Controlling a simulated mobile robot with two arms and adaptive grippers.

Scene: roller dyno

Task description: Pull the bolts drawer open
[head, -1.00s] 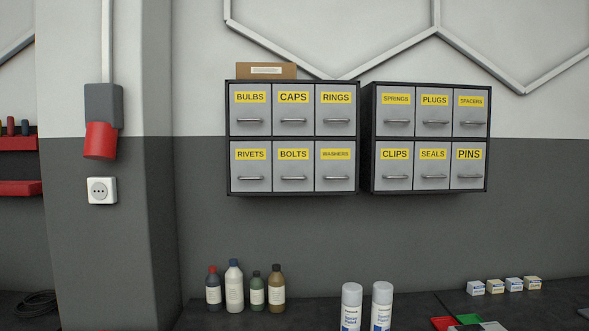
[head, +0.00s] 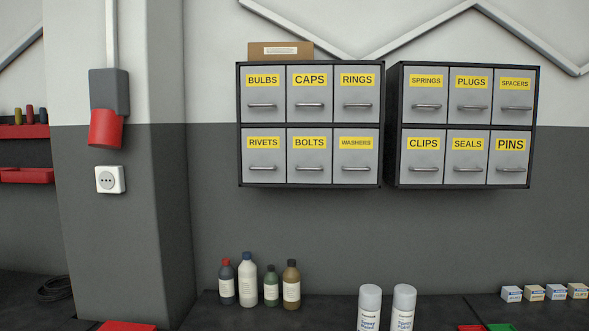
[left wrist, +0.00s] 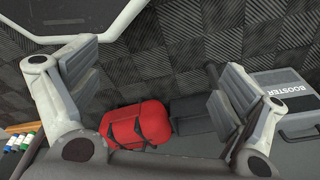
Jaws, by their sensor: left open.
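The bolts drawer (head: 309,157) is a grey front with a yellow BOLTS label and a horizontal metal bar handle (head: 309,168). It sits in the bottom row, middle column, of the left wall cabinet (head: 240,125), flush with its neighbours. The rivets drawer (head: 263,158) is to its left and the washers drawer (head: 355,158) to its right. My left gripper (left wrist: 155,85) shows in the left wrist view, its fingers wide apart with nothing held. It is not in the head view, and the drawer is not in the wrist view. My right gripper is in neither view.
A second cabinet (head: 393,125) hangs to the right. A cardboard box (head: 281,51) lies on the left cabinet. Bottles (head: 247,281) and spray cans (head: 369,306) stand on the bench below. The wrist view shows a red bag (left wrist: 135,122) and a grey BOOSTER case (left wrist: 290,100).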

